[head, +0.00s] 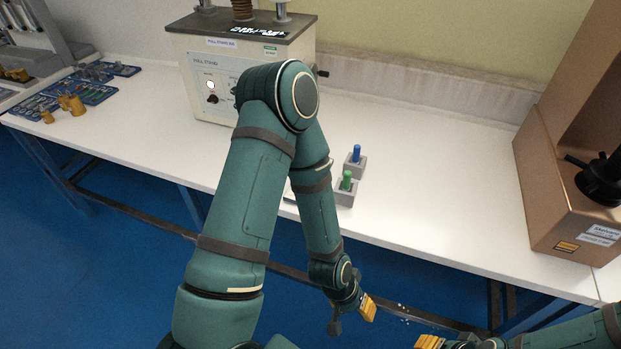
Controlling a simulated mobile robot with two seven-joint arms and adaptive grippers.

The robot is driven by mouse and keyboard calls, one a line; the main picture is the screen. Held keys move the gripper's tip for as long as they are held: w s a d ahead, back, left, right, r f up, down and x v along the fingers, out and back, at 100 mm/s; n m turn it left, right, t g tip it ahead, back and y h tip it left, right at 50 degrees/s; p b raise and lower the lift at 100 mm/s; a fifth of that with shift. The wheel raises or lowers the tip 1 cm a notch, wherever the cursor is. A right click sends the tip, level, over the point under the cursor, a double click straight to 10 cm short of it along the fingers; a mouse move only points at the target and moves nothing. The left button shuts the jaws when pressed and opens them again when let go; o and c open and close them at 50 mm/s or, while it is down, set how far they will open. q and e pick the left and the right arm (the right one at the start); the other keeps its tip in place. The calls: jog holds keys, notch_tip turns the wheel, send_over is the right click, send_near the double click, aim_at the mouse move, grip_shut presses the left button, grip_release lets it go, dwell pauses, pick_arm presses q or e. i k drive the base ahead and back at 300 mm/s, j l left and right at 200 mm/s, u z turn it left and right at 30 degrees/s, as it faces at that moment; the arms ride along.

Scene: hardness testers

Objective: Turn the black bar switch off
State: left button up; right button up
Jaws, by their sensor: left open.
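The cream tester (202,62) stands at the back of the white table, labelled as a pull stand. A small black switch (212,99) sits low on its front panel, below a round white light (210,85). Its exact setting is too small to tell. My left arm covers the panel's right part. My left gripper (352,316) is open and empty, pointing down in front of the table's front edge, far from the switch. My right gripper (432,342) is at the bottom edge, mostly cut off, with an orange fingertip showing.
Two grey blocks with a blue peg (357,153) and a green peg (346,181) stand mid-table. A copper-coloured machine (560,190) is at the right. Brass parts (72,104) and blue trays (90,90) lie at the left. The table (430,190) is clear right of the pegs.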

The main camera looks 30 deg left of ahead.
aim_at(212, 99)
jog(key=u, duration=1.6)
jog(key=i+j+z, duration=0.15)
jog(key=i+j, duration=0.15)
jog(key=j, duration=0.15)
